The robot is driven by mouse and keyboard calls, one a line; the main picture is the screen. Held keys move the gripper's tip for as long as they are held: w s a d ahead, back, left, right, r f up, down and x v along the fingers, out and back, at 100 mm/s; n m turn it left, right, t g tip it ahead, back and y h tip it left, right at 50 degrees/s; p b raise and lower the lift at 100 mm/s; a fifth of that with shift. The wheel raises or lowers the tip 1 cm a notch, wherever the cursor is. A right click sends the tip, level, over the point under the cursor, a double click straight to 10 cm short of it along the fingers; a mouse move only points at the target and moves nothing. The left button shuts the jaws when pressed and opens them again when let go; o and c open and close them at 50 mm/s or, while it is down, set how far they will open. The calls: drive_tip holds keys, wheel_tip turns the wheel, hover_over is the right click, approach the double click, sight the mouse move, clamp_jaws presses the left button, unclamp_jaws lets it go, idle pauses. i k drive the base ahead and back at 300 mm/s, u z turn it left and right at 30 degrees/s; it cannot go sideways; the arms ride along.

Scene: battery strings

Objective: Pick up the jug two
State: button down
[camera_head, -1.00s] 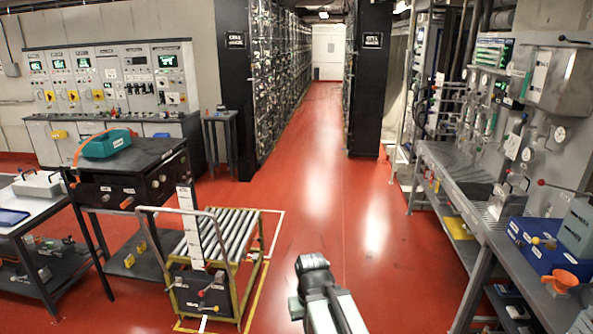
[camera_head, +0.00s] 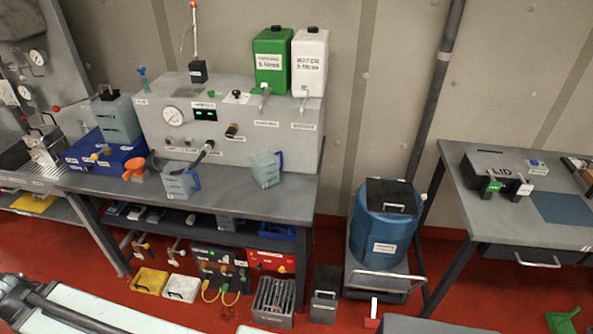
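Two clear jugs with blue handles stand on the grey bench. One jug (camera_head: 177,180) is at the bench's front left, by the end of a dark hose. The other jug (camera_head: 266,169) stands further right, in front of the grey machine. I cannot read which of them is marked two. Part of my own arm shows at the lower left, well in front of the bench. No gripper fingers are visible, and neither jug is held.
The bench (camera_head: 255,205) also carries a grey machine (camera_head: 225,130), an orange funnel (camera_head: 134,169) and a blue tray (camera_head: 95,160). A blue drum (camera_head: 385,230) stands on a trolley to the right. Boxes and a crate (camera_head: 273,300) lie on the red floor before the bench.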

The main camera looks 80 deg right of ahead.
sight(269, 167)
drive_tip(key=u, duration=0.7)
drive_tip(key=k, duration=1.4)
drive_tip(key=z, duration=0.7)
drive_tip(key=i, duration=0.65)
